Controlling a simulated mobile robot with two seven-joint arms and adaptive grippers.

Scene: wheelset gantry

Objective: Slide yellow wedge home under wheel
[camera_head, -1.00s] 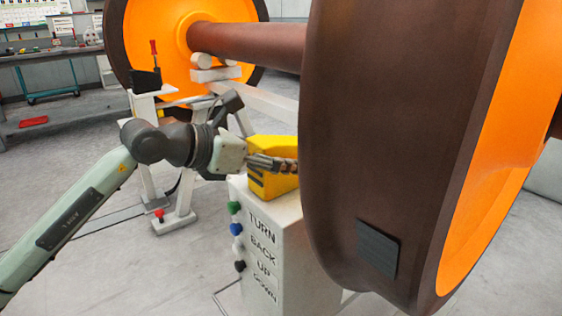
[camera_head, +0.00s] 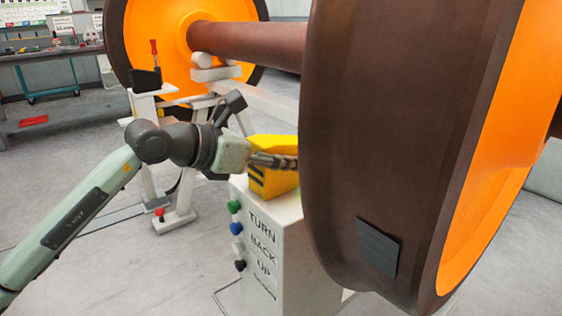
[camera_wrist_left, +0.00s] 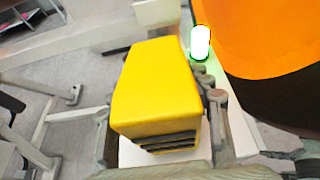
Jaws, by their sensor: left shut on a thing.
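The yellow wedge (camera_head: 270,180) sits on top of the white pedestal (camera_head: 285,232), close beside the dark rim of the near wheel (camera_head: 385,110). My left gripper (camera_head: 275,161) is shut on the wedge, with a finger along its side. In the left wrist view the wedge (camera_wrist_left: 158,90) fills the middle between the fingers, its dark-striped end toward the camera. The wheel (camera_wrist_left: 265,35) shows at the upper right there. The head view hides the wedge's far side and any contact with the wheel. My right gripper is not in view.
The pedestal front carries several coloured buttons (camera_head: 235,229) beside the labels. A white stand (camera_head: 172,165) with a red-handled tool is behind my left arm. The axle (camera_head: 248,44) joins the far wheel (camera_head: 170,50). A glowing light (camera_wrist_left: 200,43) is near the wedge. Open floor lies at left.

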